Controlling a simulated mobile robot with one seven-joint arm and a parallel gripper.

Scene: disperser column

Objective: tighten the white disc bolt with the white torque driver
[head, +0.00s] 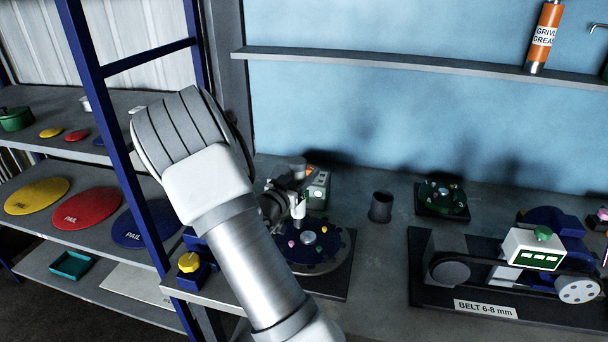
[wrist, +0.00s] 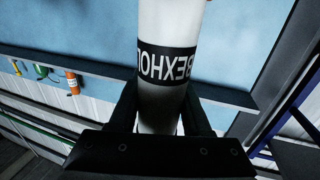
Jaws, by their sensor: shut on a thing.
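My gripper (head: 283,193) is shut on a white cylinder with a black lettered band, the white torque driver (wrist: 165,110). It fills the space between both fingers in the wrist view. In the head view a short white length of the driver (head: 299,208) points down over the dark blue disc (head: 328,258). The disc lies on a black base and carries several small coloured bolts, among them a pink one (head: 291,243), around a grey hub (head: 307,237). I cannot tell the white bolt apart, nor whether the driver's tip touches anything.
A white and green box (head: 318,190) stands close behind my gripper. A dark cup (head: 381,207), a green round part (head: 441,197) and a belt unit (head: 535,250) are to the right. A blue post (head: 120,130) and shelves with lids stand left. Bench between cup and belt unit is clear.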

